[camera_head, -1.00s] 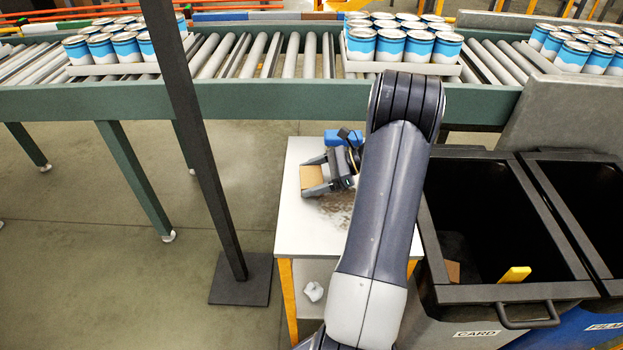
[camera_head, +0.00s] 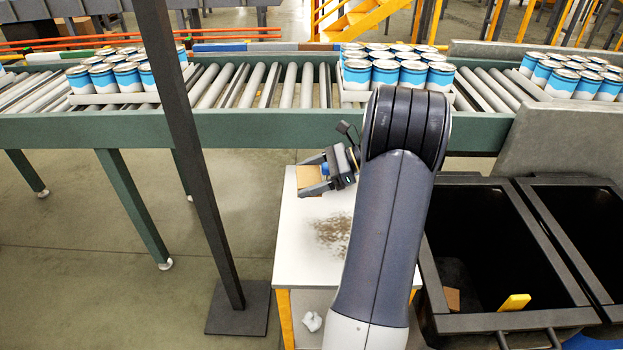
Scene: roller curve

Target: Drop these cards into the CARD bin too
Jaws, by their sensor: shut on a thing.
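My gripper (camera_head: 309,178) is shut on a flat brown card (camera_head: 308,174), holding it at the far left part of the white table; whether the card is clear of the tabletop is hard to tell. Only one card shows in the jaws. The CARD bin (camera_head: 465,323) is the dark open bin at the right, well apart from my gripper. Inside it lie a brown piece (camera_head: 453,299) and a yellow piece (camera_head: 514,302). Its label is out of view now.
The white table (camera_head: 292,255) has a dark smudge. A second dark bin (camera_head: 560,225) stands right of the CARD bin. A dark post (camera_head: 190,130) rises at left. The green-framed roller conveyor (camera_head: 255,130), with trays of blue-white cans, runs behind.

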